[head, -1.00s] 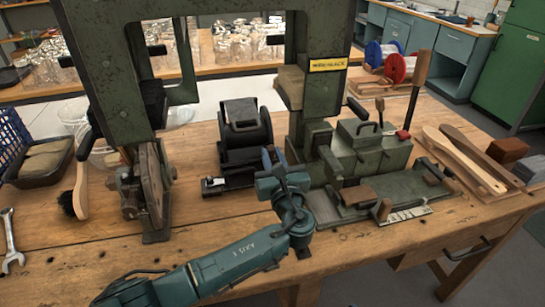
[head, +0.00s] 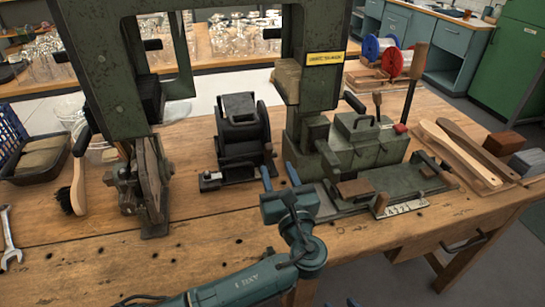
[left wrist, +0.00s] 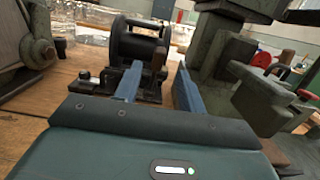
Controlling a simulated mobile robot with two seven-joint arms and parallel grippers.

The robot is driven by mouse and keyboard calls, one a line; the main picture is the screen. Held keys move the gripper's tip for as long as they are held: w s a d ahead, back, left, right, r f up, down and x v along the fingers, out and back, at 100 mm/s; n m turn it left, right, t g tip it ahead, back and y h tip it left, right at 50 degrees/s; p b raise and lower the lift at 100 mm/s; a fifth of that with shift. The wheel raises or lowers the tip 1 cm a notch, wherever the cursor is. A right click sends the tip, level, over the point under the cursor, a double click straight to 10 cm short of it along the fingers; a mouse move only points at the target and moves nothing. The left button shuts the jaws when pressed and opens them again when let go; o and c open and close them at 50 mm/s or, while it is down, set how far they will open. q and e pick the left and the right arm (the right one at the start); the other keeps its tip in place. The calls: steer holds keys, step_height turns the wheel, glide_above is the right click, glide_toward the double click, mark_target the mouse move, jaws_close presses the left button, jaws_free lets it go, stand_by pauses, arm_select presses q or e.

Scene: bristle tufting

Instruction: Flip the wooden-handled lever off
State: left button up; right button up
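The tall lever with a wooden grip (head: 416,62) stands nearly upright behind the right end of the green machine (head: 368,140), its dark shaft leaning slightly right. A shorter wooden-tipped lever (head: 377,100) stands on the machine's top. My left gripper (head: 278,175) is in front of the machine, left of both levers and well apart from them. Its two blue fingers are spread with nothing between them; they also show in the left wrist view (left wrist: 157,86). Small blue tips at the bottom edge (head: 352,301) may be my right gripper; most of it is cut off.
A black spool unit (head: 243,135) stands behind my left gripper. The green press frame (head: 320,90) rises over the bench. Wooden brush handles (head: 460,152) lie at the right. A brush (head: 76,185) and a wrench (head: 9,240) are at the left. The bench front is mostly clear.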

arm_select(q)
steer(key=v, duration=0.5)
steer(key=shift+s+d, duration=0.1)
steer(key=shift+s, duration=0.3)
steer(key=shift+f, duration=0.1)
